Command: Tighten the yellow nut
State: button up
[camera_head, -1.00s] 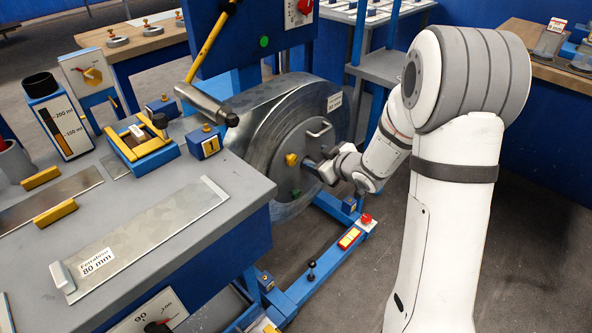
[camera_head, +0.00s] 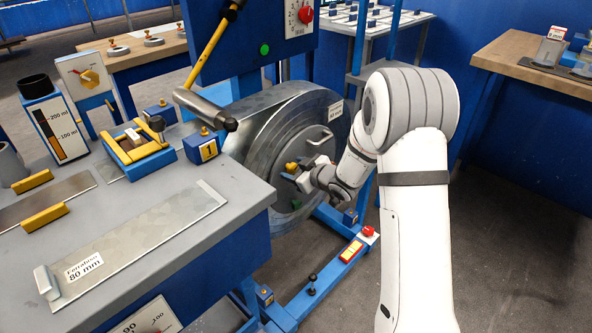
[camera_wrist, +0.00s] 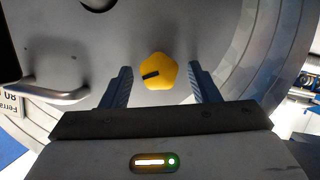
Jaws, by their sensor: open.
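The yellow nut (camera_wrist: 159,72) sits on the grey round face of the spiral duct coil. In the wrist view it is five-sided, with a dark mark on its left half. In the head view the nut (camera_head: 291,167) shows just left of my gripper (camera_head: 297,174). In the wrist view my gripper (camera_wrist: 159,82) is open. One finger stands to the left of the nut and one to the right, with gaps on both sides. I cannot tell how deep the fingertips reach. The coil (camera_head: 262,130) stands upright beside the workbench.
A metal handle (camera_wrist: 45,92) sticks out of the coil face left of my gripper. A grey workbench (camera_head: 232,190) stands at the left. A blue floor frame with a red button (camera_head: 367,231) lies below the coil. Open floor is at the right.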

jog(key=shift+c, duration=0.5)
jog(key=c, duration=0.9)
jog(key=shift+o, duration=0.2)
jog(key=shift+d+r+p, duration=0.1)
jog(key=shift+r+p, duration=0.2)
jog(key=shift+p, duration=0.8)
jog(key=m+p, duration=0.1)
jog(key=p, duration=0.1)
jog(key=shift+r+g+y+p, duration=0.1)
jog(key=shift+g+y+p, duration=0.2)
jog(key=shift+g+p, duration=0.1)
jog(key=m+y+p, duration=0.1)
jog(key=p, duration=0.2)
jog(key=shift+w+m+g+p, duration=0.15)
jog(key=shift+m+g+p, duration=0.15)
jog(key=shift+m+p, duration=0.1)
jog(key=shift+f, duration=0.35)
jog(key=o, duration=1)
jog(key=shift+c, duration=0.2)
